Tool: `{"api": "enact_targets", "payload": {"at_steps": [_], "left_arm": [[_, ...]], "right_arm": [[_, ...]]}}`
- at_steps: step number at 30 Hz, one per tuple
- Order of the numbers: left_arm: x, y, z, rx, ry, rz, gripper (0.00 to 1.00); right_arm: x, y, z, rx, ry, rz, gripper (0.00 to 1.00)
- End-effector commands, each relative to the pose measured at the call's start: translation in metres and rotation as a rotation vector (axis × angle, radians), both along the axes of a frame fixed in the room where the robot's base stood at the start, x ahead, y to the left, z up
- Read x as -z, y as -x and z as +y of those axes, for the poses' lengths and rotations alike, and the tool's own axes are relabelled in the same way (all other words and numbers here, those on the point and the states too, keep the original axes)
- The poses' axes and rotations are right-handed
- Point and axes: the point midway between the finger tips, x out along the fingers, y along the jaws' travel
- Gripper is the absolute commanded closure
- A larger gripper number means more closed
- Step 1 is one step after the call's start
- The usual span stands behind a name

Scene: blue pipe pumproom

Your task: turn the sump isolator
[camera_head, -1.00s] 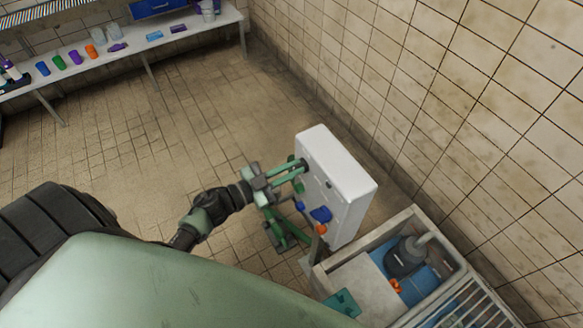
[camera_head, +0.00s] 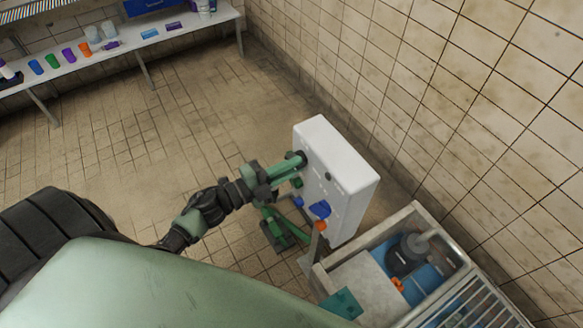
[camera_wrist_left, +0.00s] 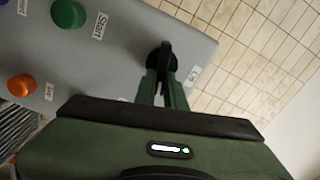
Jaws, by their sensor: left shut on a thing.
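The control box (camera_head: 345,168) is a white upright case with a grey face. The sump isolator is taken to be the black rotary handle (camera_wrist_left: 165,52) at one end of that face, beside a label too small to read. In the left wrist view its bar stands nearly upright in the picture, roughly in line with the Start lettering. My left gripper (camera_head: 299,161) reaches the handle from the left; its green fingers (camera_wrist_left: 162,88) are shut on it. The fingers hide part of the handle.
The face also carries a green button (camera_wrist_left: 68,13) marked Start, an orange button (camera_wrist_left: 21,85) and a blue part (camera_head: 319,209). An open sump (camera_head: 325,280) with a dark pump (camera_head: 407,256) lies below right. A tiled wall is behind the box; the floor at left is clear.

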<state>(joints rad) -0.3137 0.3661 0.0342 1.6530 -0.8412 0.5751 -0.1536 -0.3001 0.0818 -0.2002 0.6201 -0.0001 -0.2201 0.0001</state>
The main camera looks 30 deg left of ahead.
Motion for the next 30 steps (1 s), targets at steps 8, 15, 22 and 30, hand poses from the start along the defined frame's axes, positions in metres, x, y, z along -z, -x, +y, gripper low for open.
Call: {"api": "enact_targets", "payload": {"at_steps": [8, 15, 22, 30], "left_arm": [[0.005, 0.001, -0.001, 0.001, -0.156, -0.09, 1.0], [0.006, 0.001, -0.001, 0.003, -0.225, -0.13, 1.0], [0.006, 0.001, -0.001, 0.002, -0.248, -0.143, 1.0], [0.006, 0.001, -0.001, 0.002, -0.25, -0.143, 1.0]], "right_arm": [[0.014, 0.0, 0.0, 0.0, 0.0, 0.0, 1.0], [0.018, 0.0, 0.002, 0.001, -0.002, 0.0, 1.0], [0.019, 0.0, 0.003, 0.002, -0.003, 0.0, 1.0], [0.019, 0.0, 0.003, 0.002, -0.003, 0.0, 1.0]]}}
